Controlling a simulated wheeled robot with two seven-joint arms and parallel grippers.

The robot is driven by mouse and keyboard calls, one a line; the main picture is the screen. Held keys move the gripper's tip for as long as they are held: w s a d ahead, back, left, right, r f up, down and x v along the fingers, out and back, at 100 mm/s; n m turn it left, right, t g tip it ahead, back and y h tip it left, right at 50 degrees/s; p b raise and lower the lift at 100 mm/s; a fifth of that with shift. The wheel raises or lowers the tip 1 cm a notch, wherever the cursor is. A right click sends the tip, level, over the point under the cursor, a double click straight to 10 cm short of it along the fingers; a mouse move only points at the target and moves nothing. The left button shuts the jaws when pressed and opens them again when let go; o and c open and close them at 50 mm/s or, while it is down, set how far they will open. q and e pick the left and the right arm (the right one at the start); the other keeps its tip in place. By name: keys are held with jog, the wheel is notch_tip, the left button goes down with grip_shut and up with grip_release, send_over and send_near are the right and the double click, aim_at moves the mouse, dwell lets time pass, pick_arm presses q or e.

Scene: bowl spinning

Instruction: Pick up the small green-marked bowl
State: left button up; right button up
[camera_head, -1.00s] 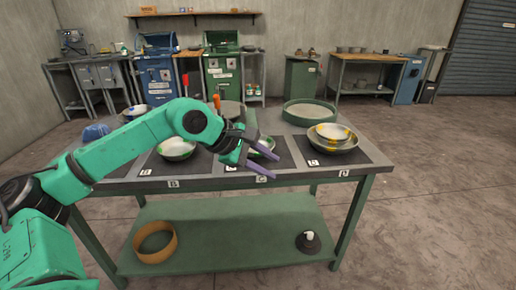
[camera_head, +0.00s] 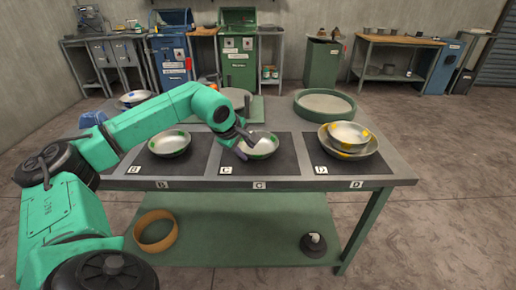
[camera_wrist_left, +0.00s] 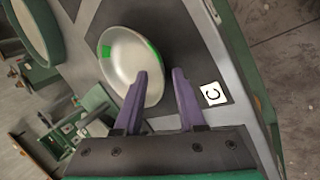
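The small green-marked bowl (camera_head: 266,148) sits upright on the dark mat marked C in the middle of the table. In the left wrist view the bowl (camera_wrist_left: 122,58) shows a pale inside with green patches on its rim. My left gripper (camera_head: 241,141) is at the bowl's left near side in the head view. My right gripper is not in view.
Another bowl (camera_head: 169,143) stands on mat B to the left. Stacked yellow-marked bowls (camera_head: 347,138) stand on mat D to the right. A green round tray (camera_head: 325,104) is behind. The table's front edge (camera_head: 250,184) is close to the mats.

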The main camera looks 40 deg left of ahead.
aim_at(258, 147)
pick_arm(q)
jog(key=x, duration=0.3)
jog(key=shift+a+f, duration=0.1)
jog(key=shift+f, duration=0.1)
grip_shut()
dwell(1.1)
